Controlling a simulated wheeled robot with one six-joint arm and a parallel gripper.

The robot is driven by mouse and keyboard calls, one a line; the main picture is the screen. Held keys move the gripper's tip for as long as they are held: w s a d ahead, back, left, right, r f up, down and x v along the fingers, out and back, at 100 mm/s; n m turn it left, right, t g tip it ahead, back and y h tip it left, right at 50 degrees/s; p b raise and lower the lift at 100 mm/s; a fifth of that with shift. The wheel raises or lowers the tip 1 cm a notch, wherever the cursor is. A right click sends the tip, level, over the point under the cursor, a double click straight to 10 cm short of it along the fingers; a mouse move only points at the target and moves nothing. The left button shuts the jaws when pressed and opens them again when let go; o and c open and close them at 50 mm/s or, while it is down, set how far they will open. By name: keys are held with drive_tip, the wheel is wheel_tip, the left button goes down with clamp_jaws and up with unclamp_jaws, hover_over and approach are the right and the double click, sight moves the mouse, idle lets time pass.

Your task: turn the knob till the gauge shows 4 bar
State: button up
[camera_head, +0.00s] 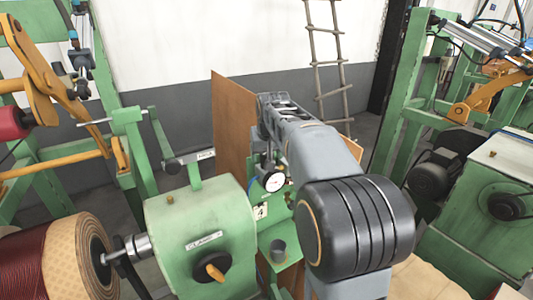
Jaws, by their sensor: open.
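A round gauge (273,181) with a white face and dark rim stands behind the green housing, left of my arm. Its scale and needle are too small to read. A black knob (210,271) with an orange handle sits on the front of the green housing; I cannot tell whether it is the task's knob. My gripper (272,103) is at the far end of my arm, above and beyond the gauge, in front of a brown panel. It appears empty. My arm hides what lies right of the gauge.
A green machine housing (180,215) fills the front middle. A coil (60,255) is at the lower left. Another green machine (490,220) with a motor stands at the right. A brown panel (232,120) and a wooden ladder (329,60) are behind. A dark cup (278,249) stands below the gauge.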

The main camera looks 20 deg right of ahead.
drive_tip(key=c, duration=0.9)
drive_tip(key=shift+m, duration=0.3)
drive_tip(key=m+h, duration=0.1)
drive_tip(key=m, duration=0.1)
drive_tip(key=m+h, duration=0.1)
drive_tip(key=m, duration=0.1)
drive_tip(key=shift+m+g, duration=0.3)
drive_tip(key=shift+m, duration=0.1)
drive_tip(key=m+g+h, duration=0.1)
drive_tip(key=m, duration=0.3)
drive_tip(key=m+g, duration=0.1)
drive_tip(key=m, duration=0.2)
drive_tip(key=m+g, duration=0.1)
drive_tip(key=m, duration=0.1)
drive_tip(key=shift+m+g, duration=0.3)
drive_tip(key=shift+m, duration=0.1)
drive_tip(key=m+g, duration=0.1)
drive_tip(key=m, duration=0.3)
drive_tip(key=shift+m+g, duration=0.4)
